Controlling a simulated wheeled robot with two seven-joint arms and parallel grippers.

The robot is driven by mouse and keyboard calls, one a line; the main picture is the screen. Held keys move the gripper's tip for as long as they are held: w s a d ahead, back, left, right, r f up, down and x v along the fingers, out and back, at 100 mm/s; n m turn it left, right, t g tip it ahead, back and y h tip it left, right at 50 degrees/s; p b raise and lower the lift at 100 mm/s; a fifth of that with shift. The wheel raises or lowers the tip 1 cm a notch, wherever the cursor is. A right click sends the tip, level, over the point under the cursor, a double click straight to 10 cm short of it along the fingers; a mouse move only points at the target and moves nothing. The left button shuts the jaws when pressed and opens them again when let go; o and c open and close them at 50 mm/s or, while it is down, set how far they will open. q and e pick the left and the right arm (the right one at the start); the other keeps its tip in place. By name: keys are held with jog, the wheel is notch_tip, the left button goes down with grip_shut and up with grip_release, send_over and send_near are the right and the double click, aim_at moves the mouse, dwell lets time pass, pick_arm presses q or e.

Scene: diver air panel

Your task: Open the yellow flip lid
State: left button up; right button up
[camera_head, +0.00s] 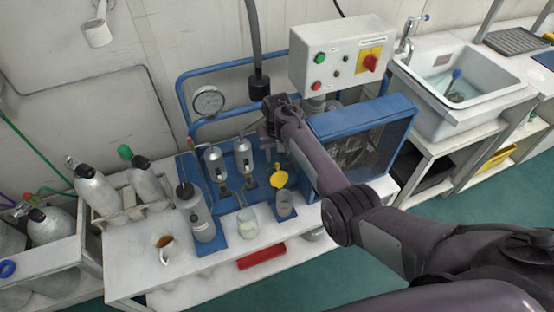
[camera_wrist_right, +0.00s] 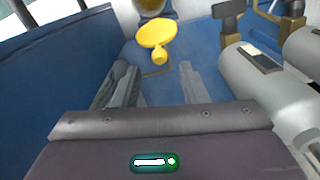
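The yellow flip lid (camera_head: 279,178) is a round disc with a small tab, at the front of the blue air panel. In the right wrist view the yellow lid (camera_wrist_right: 157,34) is ahead of my fingers, its tab pointing toward me. I cannot tell whether it is open or closed. My right gripper (camera_head: 275,151) is above and behind the lid in the head view. In the right wrist view my right gripper (camera_wrist_right: 155,84) is open, with nothing between its fingers, apart from the lid. My left gripper is out of view.
Metal cylinders (camera_head: 215,163) stand left of the gripper, and a blue-framed box (camera_head: 362,114) is close on its right. A clear cup (camera_head: 285,205), a glass jar (camera_head: 247,223) and a grey bottle (camera_head: 199,215) stand in front. A control box (camera_head: 341,52) is behind.

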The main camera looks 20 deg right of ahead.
jog(key=shift+r, duration=1.5)
